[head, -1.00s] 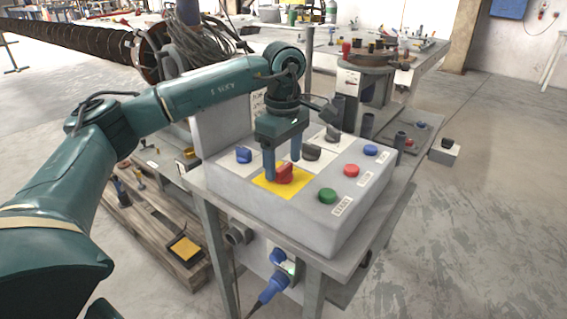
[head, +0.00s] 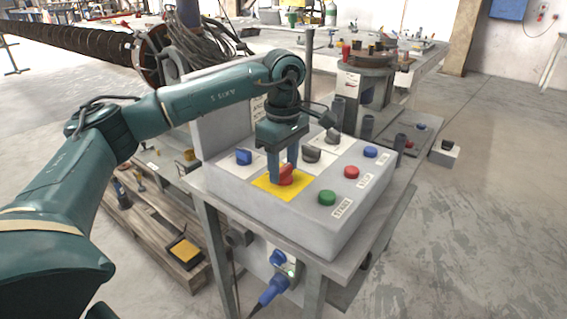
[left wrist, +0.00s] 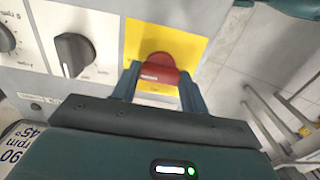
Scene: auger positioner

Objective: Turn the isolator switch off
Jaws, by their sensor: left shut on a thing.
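The red isolator switch (head: 287,175) is a rotary knob on a yellow plate (head: 263,188) on top of the grey control box. My left gripper (head: 282,171) points down over it, with its two fingers shut on the knob from opposite sides. In the left wrist view the red switch (left wrist: 158,72) sits between the two fingertips against the yellow plate (left wrist: 188,42). The fingers hide part of the knob, and any position marking is not readable. My right gripper is in neither view.
Beside the yellow plate are a blue knob (head: 243,156) and black knobs (head: 311,154). Green (head: 327,197), red (head: 351,172) and blue (head: 370,151) buttons line the right side. A rotary positioner (head: 365,62) stands behind.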

